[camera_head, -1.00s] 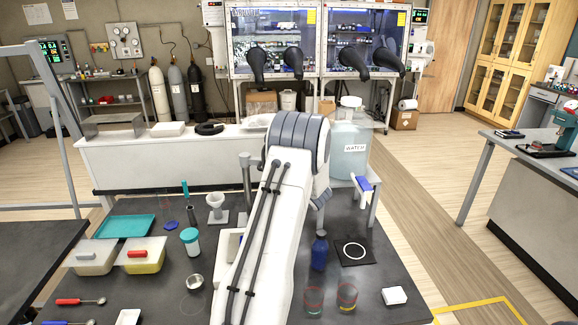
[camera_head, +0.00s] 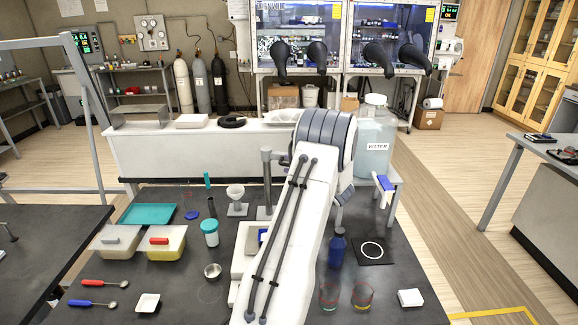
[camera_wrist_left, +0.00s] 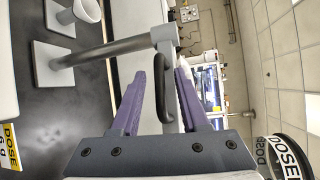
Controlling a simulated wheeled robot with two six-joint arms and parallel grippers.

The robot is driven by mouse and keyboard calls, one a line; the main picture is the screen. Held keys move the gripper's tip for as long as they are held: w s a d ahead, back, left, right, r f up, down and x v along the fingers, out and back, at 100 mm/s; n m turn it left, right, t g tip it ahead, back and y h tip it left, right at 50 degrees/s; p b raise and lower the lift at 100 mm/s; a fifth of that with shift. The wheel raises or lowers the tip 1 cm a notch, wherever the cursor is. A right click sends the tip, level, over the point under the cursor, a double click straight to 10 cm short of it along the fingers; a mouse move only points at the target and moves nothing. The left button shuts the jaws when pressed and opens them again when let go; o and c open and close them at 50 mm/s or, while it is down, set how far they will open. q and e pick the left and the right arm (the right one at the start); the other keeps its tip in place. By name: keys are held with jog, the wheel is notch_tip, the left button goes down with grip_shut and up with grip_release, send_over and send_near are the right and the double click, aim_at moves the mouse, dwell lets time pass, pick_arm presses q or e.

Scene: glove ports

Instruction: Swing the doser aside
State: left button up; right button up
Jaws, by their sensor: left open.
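In the left wrist view, my left gripper (camera_wrist_left: 171,64) has its two purple fingers apart. A dark loop handle (camera_wrist_left: 167,90) lies between them, and I see no firm contact. The handle is beside the grey bracket at the end of a grey post (camera_wrist_left: 105,50) with a square base; this seems to be the doser's stand. A round part lettered "DOSE" (camera_wrist_left: 285,155) shows at the lower right. In the head view, the post (camera_head: 267,183) stands left of my arm. My arm hides my left gripper and most of the doser there. My right gripper is not in view.
On the dark bench are a funnel stand (camera_head: 237,205), a teal-lidded jar (camera_head: 210,235), two lidded tubs, a blue bottle (camera_head: 337,248), two glass beakers and a white block (camera_head: 410,298). A water carboy (camera_head: 374,150) stands behind on the right.

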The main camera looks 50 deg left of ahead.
pick_arm(q)
jog(key=b+v, duration=0.2)
jog(key=v, duration=0.8)
jog(key=shift+d+b, duration=0.2)
jog(key=shift+b, duration=0.2)
